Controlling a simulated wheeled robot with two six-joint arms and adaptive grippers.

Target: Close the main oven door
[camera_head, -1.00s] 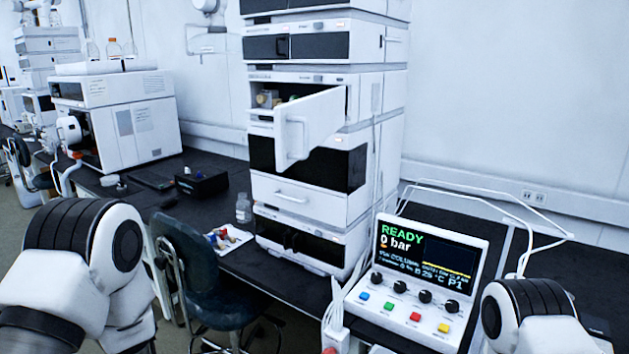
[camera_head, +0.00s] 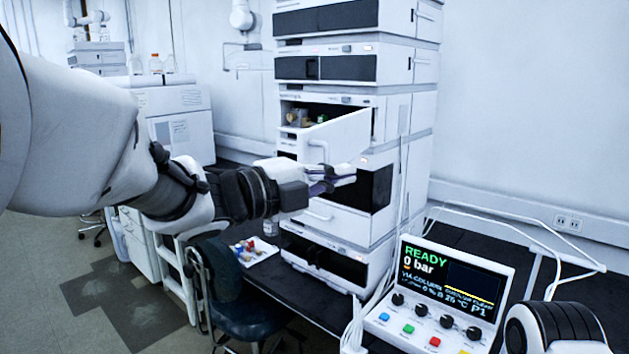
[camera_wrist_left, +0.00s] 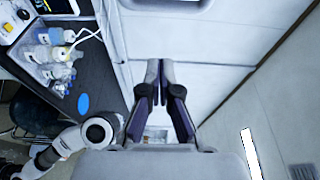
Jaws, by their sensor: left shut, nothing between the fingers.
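The main oven door (camera_head: 345,135) is a white panel in the middle of the instrument stack in the head view. It stands swung open, with its free edge and handle (camera_head: 318,152) toward the left. Behind it the oven compartment (camera_head: 294,112) shows, with small yellowish and green parts inside. My left gripper (camera_head: 345,174) is shut and empty, its fingertips just below the door's lower edge in the picture. I cannot tell whether they touch the door. In the left wrist view the fingertips (camera_wrist_left: 158,75) meet before white panels. My right gripper is out of view.
A control unit (camera_head: 440,278) with a lit screen stands right of the stack. A chair (camera_head: 225,290) is below my left arm. A white tray (camera_head: 256,252) with small items lies on the dark bench, and bottles (camera_wrist_left: 55,55) show in the wrist view.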

